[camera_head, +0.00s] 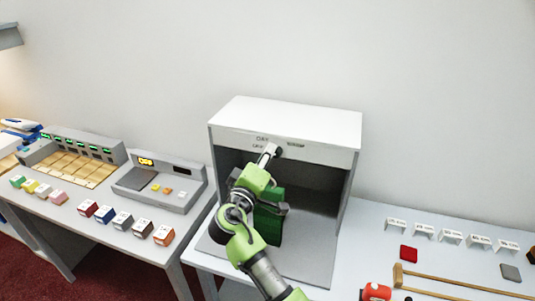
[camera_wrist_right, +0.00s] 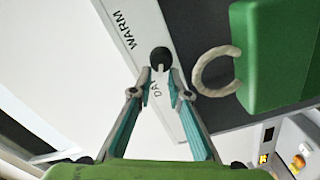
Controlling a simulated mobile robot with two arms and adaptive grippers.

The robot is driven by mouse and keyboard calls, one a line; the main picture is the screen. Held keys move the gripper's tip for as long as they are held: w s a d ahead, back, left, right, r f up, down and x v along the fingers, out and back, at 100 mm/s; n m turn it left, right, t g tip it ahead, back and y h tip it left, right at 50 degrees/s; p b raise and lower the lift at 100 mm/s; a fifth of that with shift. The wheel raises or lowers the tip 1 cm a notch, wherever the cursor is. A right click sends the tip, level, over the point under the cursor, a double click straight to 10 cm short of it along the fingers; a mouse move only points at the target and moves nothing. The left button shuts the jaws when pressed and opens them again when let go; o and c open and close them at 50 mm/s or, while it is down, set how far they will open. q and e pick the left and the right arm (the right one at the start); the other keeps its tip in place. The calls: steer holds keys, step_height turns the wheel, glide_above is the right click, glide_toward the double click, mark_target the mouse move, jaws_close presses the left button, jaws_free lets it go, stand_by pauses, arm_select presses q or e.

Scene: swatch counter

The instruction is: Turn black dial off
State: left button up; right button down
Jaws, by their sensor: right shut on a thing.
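The black dial (camera_wrist_right: 160,57) is a small dark round knob on the front strip of a white light box (camera_head: 290,117). In the wrist view the strip carries the words "WARM" and "DAY". My right gripper (camera_wrist_right: 159,80) has its two fingertips on either side of the dial and is shut on it. In the head view my right gripper (camera_head: 269,153) reaches up to the strip, and its arm covers part of the box opening. The dial's pointer mark cannot be made out. My left gripper is not in view.
A green object (camera_head: 269,225) stands inside the grey box, close to my right arm; a beige C-shaped piece (camera_wrist_right: 213,72) shows beside it. A grey device with a small display (camera_head: 160,180) stands left. Labelled stands, wooden rods (camera_head: 440,278) and a red item lie right.

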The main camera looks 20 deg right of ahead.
steer(key=shift+w+f+n+p, duration=0.1)
steer(key=shift+f+n+p, duration=0.1)
steer(key=shift+n, duration=0.7)
steer(key=shift+f+n+p, duration=0.1)
steer(key=shift+n+p, duration=0.1)
steer(key=shift+n, duration=0.7)
steer(key=c, duration=1.9)
jaws_free()
steer(key=shift+d, duration=0.1)
steer(key=shift+f, duration=0.1)
steer(key=shift+f, duration=0.1)
